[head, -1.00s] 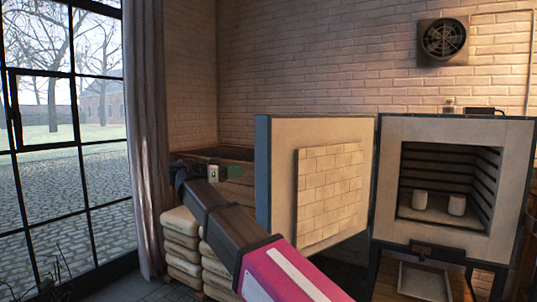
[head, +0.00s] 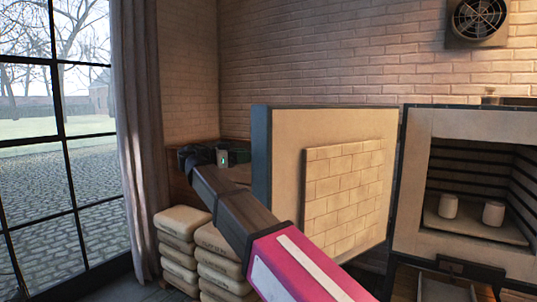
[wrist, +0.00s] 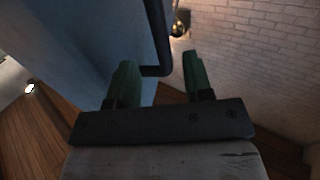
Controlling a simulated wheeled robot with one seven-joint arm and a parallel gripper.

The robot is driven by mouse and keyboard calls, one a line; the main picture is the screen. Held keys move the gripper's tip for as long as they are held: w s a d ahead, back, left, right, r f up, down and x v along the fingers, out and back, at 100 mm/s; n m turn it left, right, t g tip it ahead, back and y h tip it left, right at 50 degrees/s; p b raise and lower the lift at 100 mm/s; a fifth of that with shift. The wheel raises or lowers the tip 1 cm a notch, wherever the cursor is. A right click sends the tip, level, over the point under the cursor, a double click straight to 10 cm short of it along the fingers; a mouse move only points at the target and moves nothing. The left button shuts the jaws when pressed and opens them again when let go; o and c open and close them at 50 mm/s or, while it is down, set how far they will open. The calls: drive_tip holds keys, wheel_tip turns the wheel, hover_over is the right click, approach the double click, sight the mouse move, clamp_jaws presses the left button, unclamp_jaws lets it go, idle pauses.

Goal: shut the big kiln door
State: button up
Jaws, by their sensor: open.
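The big kiln (head: 415,190) stands at the right in the head view with its door (head: 285,150) swung wide open to the left. The door's inner face has a pale brick panel (head: 345,195). In the wrist view the door's blue-grey outer face (wrist: 85,45) fills the left, with a dark bar handle (wrist: 155,40) on it. My gripper (wrist: 160,75) is open, its two green fingers apart, with the handle's lower bend showing between and beyond them. I cannot tell whether they touch.
Two pale cups (head: 448,206) stand on the kiln's shelf. Stacked sacks (head: 180,222) lie on the floor below my arm, left of the door. A window and curtain (head: 145,130) are at the left. A fan (head: 478,18) is on the brick wall.

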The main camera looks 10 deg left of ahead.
drive_tip(key=x, duration=0.9)
clamp_jaws()
